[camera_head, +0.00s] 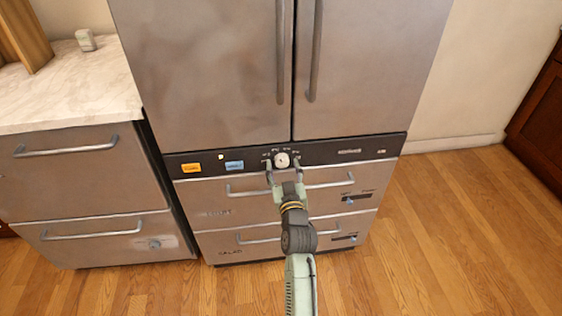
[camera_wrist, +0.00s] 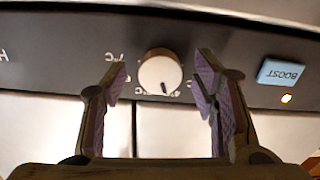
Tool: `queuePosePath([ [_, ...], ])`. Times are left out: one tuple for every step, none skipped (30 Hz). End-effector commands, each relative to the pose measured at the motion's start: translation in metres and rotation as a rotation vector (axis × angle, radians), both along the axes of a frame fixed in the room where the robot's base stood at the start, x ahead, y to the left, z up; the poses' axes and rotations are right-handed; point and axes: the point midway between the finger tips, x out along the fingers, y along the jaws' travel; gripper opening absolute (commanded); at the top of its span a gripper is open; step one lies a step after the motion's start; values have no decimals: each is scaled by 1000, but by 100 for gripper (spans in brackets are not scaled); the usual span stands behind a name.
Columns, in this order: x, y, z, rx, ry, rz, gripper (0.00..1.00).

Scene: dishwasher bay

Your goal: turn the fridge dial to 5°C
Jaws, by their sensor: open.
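The fridge dial (camera_head: 282,159) is a round white knob on the black control strip (camera_head: 330,153) between the fridge doors and the drawers. The dial also shows close up in the wrist view (camera_wrist: 158,75), with its dark pointer mark toward the lower edge of the picture. My gripper (camera_head: 283,166) is open at the strip, one finger on each side of the dial. In the wrist view, my gripper (camera_wrist: 162,76) shows gaps between both fingers and the dial. Temperature marks around the dial appear upside down there; some are hidden by the fingers or too small to read.
A blue BOOST button (camera_head: 234,165) and an orange button (camera_head: 191,168) sit left of the dial. A small yellow light (camera_head: 221,157) is lit between them. Drawer handles (camera_head: 333,183) stick out below the strip; long door handles (camera_head: 316,55) hang above. Wooden floor lies clear to the right.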

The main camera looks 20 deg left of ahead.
Motion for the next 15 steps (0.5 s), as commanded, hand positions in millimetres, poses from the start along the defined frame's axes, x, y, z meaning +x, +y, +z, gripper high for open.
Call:
queuePosePath([
  [0,0,0,0,0,0,54],
  [0,0,0,0,0,0,54],
  [0,0,0,0,0,0,54],
  [0,0,0,0,0,1,54],
  [0,0,0,0,0,1,54],
  [0,0,0,0,0,1,54],
  [0,0,0,0,0,1,54],
  [0,0,0,0,0,1,54],
  [0,0,0,0,0,1,54],
  [0,0,0,0,0,1,54],
  [0,0,0,0,0,1,54],
  [0,0,0,0,0,1,53],
  [0,0,0,0,0,1,51],
  [0,0,0,0,0,1,49],
  [0,0,0,0,0,1,46],
])
